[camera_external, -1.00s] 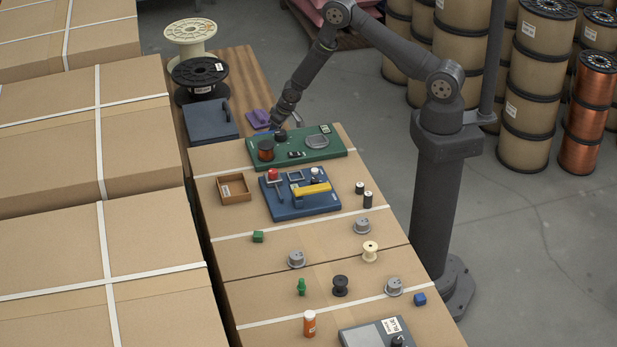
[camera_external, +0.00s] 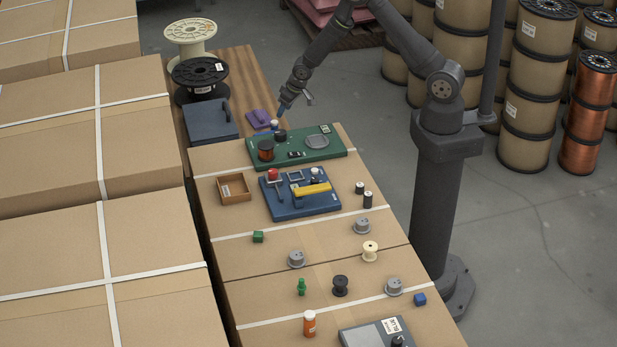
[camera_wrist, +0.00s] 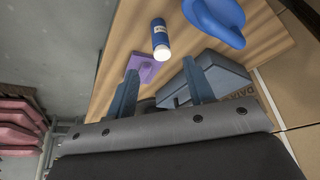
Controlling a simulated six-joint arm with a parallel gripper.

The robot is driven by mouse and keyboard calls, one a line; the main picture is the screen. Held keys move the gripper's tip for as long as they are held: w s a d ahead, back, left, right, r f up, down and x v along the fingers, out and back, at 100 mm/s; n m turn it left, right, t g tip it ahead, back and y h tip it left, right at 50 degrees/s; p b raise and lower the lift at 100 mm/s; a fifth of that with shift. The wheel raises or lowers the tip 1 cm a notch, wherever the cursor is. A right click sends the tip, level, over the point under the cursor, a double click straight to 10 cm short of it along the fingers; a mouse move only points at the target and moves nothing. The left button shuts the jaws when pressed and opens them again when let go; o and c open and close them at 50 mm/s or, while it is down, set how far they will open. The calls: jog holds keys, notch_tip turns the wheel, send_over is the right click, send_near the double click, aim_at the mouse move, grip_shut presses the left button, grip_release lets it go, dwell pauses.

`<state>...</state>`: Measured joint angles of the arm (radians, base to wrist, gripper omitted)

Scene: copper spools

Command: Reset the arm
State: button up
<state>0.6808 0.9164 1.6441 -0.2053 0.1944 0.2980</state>
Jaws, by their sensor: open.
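My gripper (camera_external: 284,106) is raised behind the green board (camera_external: 335,152), near the wooden bench. In the wrist view its two blue-grey fingers stand apart, and nothing is seen held between the fingertips (camera_wrist: 162,85). A small blue cylinder with a label (camera_external: 274,125) stands just below and left of the gripper in the external view. A blue cylinder with a white end (camera_wrist: 161,40) shows beyond the fingers in the wrist view. A black knob-like piece (camera_external: 281,136) and a copper spool (camera_external: 266,151) are on the green board.
A blue-grey box (camera_external: 210,122), a purple item (camera_external: 260,118) and two large spools (camera_external: 201,72) are at the back left. A blue board (camera_external: 300,205) with a yellow piece, a cardboard tray (camera_external: 234,189) and several small spools cover the nearer cartons.

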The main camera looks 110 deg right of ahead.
aim_at(283, 133)
jog(key=x, duration=1.1)
jog(key=shift+w+d+f, duration=0.1)
jog(key=shift+f, duration=0.25)
jog(key=shift+w+d, duration=0.1)
jog(key=shift+r, duration=1.35)
jog(key=shift+f, duration=0.1)
